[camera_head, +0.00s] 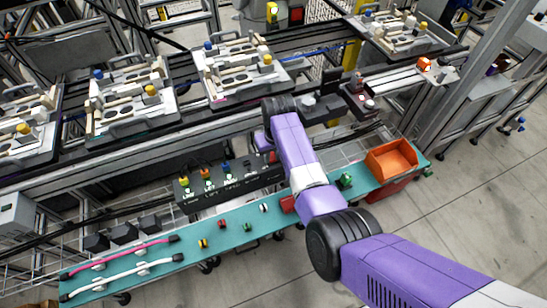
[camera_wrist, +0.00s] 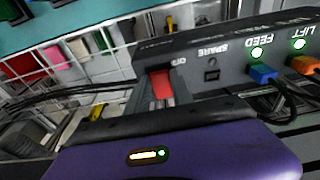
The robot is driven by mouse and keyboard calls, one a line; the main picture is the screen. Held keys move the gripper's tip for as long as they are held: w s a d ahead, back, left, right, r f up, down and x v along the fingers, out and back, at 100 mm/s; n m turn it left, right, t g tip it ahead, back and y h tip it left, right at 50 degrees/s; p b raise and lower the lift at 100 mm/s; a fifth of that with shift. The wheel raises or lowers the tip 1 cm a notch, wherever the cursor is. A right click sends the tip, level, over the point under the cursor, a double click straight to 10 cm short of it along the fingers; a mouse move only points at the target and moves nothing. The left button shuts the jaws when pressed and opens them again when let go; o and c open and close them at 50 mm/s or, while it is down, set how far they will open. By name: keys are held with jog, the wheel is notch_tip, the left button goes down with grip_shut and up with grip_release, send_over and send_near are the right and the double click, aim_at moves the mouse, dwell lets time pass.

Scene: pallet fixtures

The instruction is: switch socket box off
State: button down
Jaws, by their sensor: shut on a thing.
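The socket box is a long black box (camera_head: 238,181) above the teal shelf, partly hidden by my arm. It also fills the upper right of the wrist view (camera_wrist: 215,95), with upside-down labels LIFT, FEED, SPARE and OFF. Green lamps glow above the blue plug (camera_wrist: 263,75) and the orange plug (camera_wrist: 302,65); the SPARE socket (camera_wrist: 212,75) is empty. A red switch (camera_wrist: 162,80) sits by the OFF label at the box's end. My gripper (camera_wrist: 163,93) has its grey fingers on either side of the red switch, shut on it. The switch's exact position is hard to tell.
The teal shelf (camera_head: 150,262) holds pink and white cables, small coloured plugs and an orange bin (camera_head: 391,159). Pallet fixtures (camera_head: 240,70) stand on the conveyor behind. A wire rack (camera_wrist: 75,50) and black cables lie close to my gripper.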

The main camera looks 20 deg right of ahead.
aim_at(272, 157)
jog(key=shift+w+a+f+g+b, duration=0.15)
jog(key=shift+w+g+b, duration=0.1)
jog(key=shift+g+b, duration=0.45)
jog(key=shift+r+b, duration=0.2)
jog(key=shift+b, duration=0.25)
jog(key=c, duration=1.1)
grip_release()
jog(key=shift+r, duration=0.15)
notch_tip(272, 157, up, 8)
jog(key=shift+f, duration=0.15)
